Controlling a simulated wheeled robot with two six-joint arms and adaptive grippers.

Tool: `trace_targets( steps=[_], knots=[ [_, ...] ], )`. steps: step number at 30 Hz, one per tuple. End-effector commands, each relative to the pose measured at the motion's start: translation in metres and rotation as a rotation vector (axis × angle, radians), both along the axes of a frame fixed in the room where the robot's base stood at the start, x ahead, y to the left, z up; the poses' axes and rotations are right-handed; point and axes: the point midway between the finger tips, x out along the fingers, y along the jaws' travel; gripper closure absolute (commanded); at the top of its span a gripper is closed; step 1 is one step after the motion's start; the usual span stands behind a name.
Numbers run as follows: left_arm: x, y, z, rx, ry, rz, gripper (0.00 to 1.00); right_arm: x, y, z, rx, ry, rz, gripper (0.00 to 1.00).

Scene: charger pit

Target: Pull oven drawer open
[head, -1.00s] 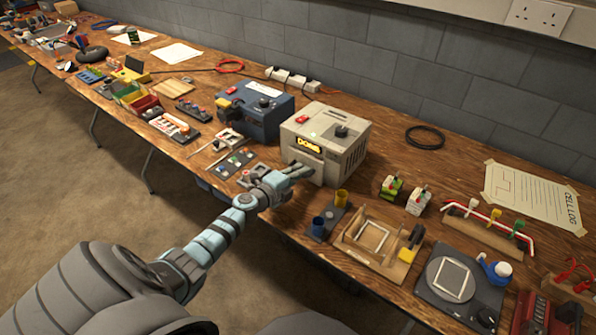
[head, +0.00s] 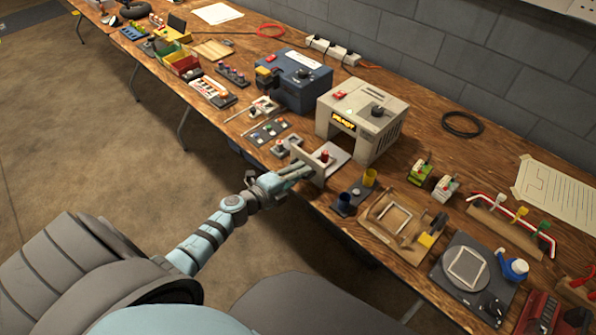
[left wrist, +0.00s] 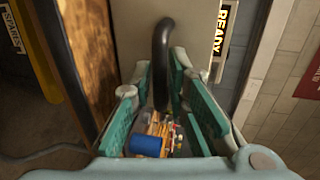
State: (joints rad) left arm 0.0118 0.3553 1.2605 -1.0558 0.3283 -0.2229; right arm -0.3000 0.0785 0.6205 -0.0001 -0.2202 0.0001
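The oven (head: 352,97) is a beige box with a dark knob and a red button on top. Its drawer (head: 338,163) is pulled out at the front, with a small red-topped item (head: 325,156) on its pale tray. My left gripper (head: 303,172) is at the outer face of the drawer front. In the left wrist view the dark curved drawer handle (left wrist: 162,55) stands between the fingertips, which close in on it from both sides. The drawer front (left wrist: 122,40) is just beyond. My right gripper is not in view.
A blue machine (head: 293,78) stands left of the oven. The floor before the bench is open.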

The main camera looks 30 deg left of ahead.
Motion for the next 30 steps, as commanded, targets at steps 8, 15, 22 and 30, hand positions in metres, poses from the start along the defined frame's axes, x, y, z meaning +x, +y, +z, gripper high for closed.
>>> trace_targets(
  steps=[8, 15, 22, 30],
  knots=[
    [-0.001, 0.001, 0.0, -0.001, 0.0, 0.002, 0.82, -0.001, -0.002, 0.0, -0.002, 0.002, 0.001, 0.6],
    [-0.041, 0.011, 0.007, 0.003, 0.003, 0.002, 0.82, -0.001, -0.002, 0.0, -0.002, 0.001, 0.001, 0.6],
    [-0.097, 0.022, 0.021, 0.002, 0.003, 0.0, 0.82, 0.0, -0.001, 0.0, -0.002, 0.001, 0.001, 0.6],
    [-0.115, 0.027, 0.026, 0.001, 0.001, 0.002, 0.82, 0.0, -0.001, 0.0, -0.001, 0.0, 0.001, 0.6]
  ],
)
